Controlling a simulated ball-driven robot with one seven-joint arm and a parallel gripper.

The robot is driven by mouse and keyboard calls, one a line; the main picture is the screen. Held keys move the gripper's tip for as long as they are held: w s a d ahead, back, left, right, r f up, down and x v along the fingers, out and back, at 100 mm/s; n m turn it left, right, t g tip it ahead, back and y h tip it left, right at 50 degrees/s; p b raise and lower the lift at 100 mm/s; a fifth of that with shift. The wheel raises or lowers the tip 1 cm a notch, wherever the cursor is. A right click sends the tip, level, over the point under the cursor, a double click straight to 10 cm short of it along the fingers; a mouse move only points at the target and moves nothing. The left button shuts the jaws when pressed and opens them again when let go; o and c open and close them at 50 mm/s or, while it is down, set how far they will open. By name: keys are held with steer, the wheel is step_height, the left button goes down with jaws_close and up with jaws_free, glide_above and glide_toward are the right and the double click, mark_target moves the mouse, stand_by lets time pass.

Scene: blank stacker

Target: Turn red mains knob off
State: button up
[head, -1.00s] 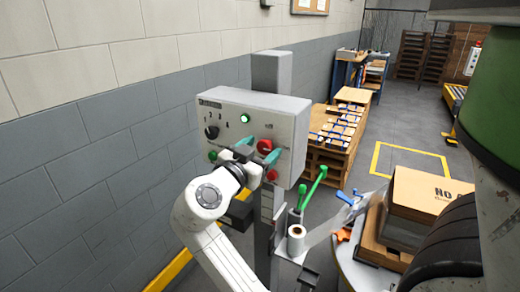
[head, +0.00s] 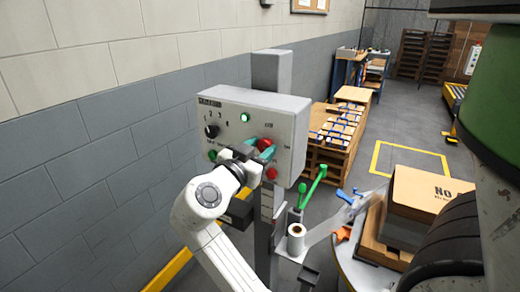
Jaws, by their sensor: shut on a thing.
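The red mains knob (head: 265,145) is at the right part of the grey control box (head: 284,123) on a post, in the head view. My gripper (head: 259,152) is at the panel front, its teal fingers shut on the red knob. The fingers and wrist hide part of the knob, so its exact angle cannot be told. A green lamp (head: 245,117) above it is lit. A black selector knob (head: 211,131) sits to the left, over a green button (head: 212,155). A red button (head: 271,173) lies just below the gripper.
A grey block wall (head: 90,150) runs close along the left. Below the box are green-handled tools (head: 314,187) and a white roll (head: 296,238). Pallets with parts (head: 335,135) stand behind.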

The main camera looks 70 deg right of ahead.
steer(key=n+p, duration=0.1)
steer(key=n, duration=0.3)
steer(key=shift+r, duration=0.1)
steer(key=n+p, duration=0.2)
steer(key=n, duration=0.2)
steer(key=shift+w+n, duration=0.15)
steer(key=shift+n, duration=0.15)
steer(key=n+p, duration=0.4)
steer(key=n, duration=0.1)
steer(key=shift+w+n+p, duration=0.1)
steer(key=shift+n+p, duration=1.25)
steer(key=shift+n, duration=0.65)
steer(key=shift+f, duration=0.2)
steer(key=o, duration=1.1)
steer(key=shift+c, duration=0.2)
